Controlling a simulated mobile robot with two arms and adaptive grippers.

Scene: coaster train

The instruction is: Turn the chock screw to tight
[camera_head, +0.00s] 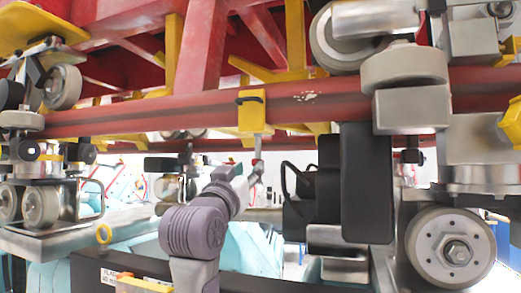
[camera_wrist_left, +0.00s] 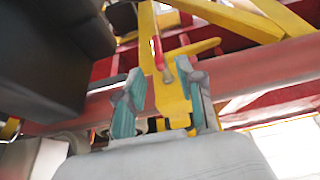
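The yellow chock (camera_head: 252,115) sits on the red rail in the middle of the head view, with a dark loop on its front. A thin red and light-coloured piece, seemingly the chock screw (camera_head: 257,158), hangs below it. My left gripper (camera_head: 249,178) is just under the chock, pointing up. In the left wrist view the gripper's two teal-padded fingers (camera_wrist_left: 163,88) stand apart. The yellow chock (camera_wrist_left: 171,98) shows between and beyond them, with a red-tipped piece (camera_wrist_left: 158,55) in front. I cannot tell whether the fingers touch the screw. My right gripper is not in view.
The red rail (camera_head: 165,118) runs across above my arm. A black box (camera_head: 366,185) hangs close right of the gripper. Large grey wheels (camera_head: 452,250) stand at the right and a wheel carriage (camera_head: 40,205) at the left. A dark ledge (camera_head: 90,272) lies below.

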